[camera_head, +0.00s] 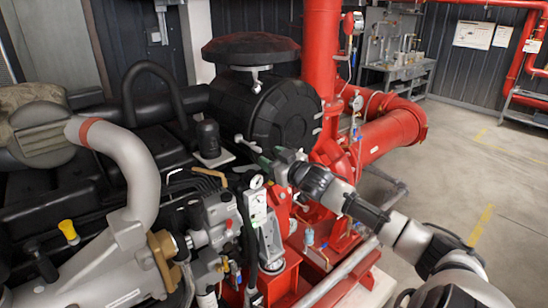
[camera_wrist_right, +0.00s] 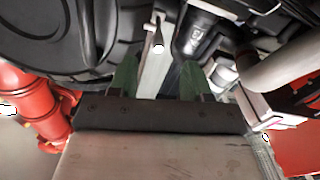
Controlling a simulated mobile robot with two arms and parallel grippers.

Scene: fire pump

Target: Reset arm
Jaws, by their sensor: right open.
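My right arm comes in from the lower right in the head view. Its gripper (camera_head: 268,159), with green fingers, is beside the black drum-shaped housing of the fire pump engine (camera_head: 272,108). In the right wrist view the two green fingers (camera_wrist_right: 158,80) are spread apart. A pale bar with a rounded end (camera_wrist_right: 158,48) shows between and beyond them; I see no grip on it. A small pale lever (camera_head: 246,143) stands just left of the gripper in the head view. My left gripper is not in view.
Red pipes (camera_head: 395,132) stand behind and right of the gripper. A pressure gauge (camera_head: 257,182) and box are just below it. A grey curved pipe (camera_head: 128,165) fills the left. Open concrete floor (camera_head: 480,150) lies right, with a workbench (camera_head: 400,70) at the back.

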